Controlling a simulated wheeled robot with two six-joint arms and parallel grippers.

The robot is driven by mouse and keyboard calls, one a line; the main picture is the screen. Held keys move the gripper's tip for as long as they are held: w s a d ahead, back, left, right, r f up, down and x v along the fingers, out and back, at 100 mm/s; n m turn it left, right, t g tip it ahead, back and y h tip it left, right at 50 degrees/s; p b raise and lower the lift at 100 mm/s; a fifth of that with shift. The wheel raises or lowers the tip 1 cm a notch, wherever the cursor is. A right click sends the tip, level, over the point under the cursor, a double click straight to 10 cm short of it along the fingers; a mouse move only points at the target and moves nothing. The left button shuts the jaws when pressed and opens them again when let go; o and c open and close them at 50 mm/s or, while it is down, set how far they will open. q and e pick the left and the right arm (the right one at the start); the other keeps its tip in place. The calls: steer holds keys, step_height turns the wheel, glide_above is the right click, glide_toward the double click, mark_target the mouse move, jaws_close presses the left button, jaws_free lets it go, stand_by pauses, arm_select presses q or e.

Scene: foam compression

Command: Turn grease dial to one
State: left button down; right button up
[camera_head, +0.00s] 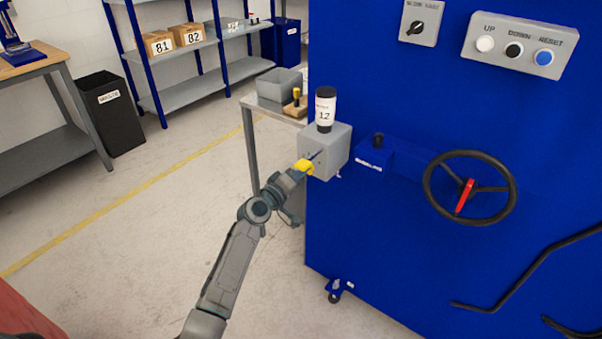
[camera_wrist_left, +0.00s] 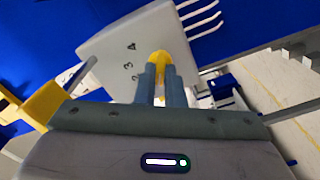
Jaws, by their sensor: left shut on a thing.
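A grey grease box (camera_head: 328,150) sits on the left side of the blue machine, with a white black-capped canister (camera_head: 325,108) labelled 12 on top. My left gripper (camera_head: 303,168) is at the box's front face, with yellow showing at its tip. In the left wrist view, the fingers of my left gripper (camera_wrist_left: 160,85) are shut on a yellow dial knob (camera_wrist_left: 158,60). The box's grey face (camera_wrist_left: 120,45) shows the numbers 2, 3 and 4 left of the knob. The number one and the dial's pointer cannot be made out. My right gripper is not in view.
The blue machine (camera_head: 400,260) fills the right side, with a black handwheel (camera_head: 440,208) and a button panel (camera_head: 520,45). A grey table (camera_head: 262,103) with a bin stands behind the box. The floor left of the machine is clear.

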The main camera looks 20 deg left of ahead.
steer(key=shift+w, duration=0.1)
arm_select(q)
steer(key=c, duration=1.5)
jaws_free()
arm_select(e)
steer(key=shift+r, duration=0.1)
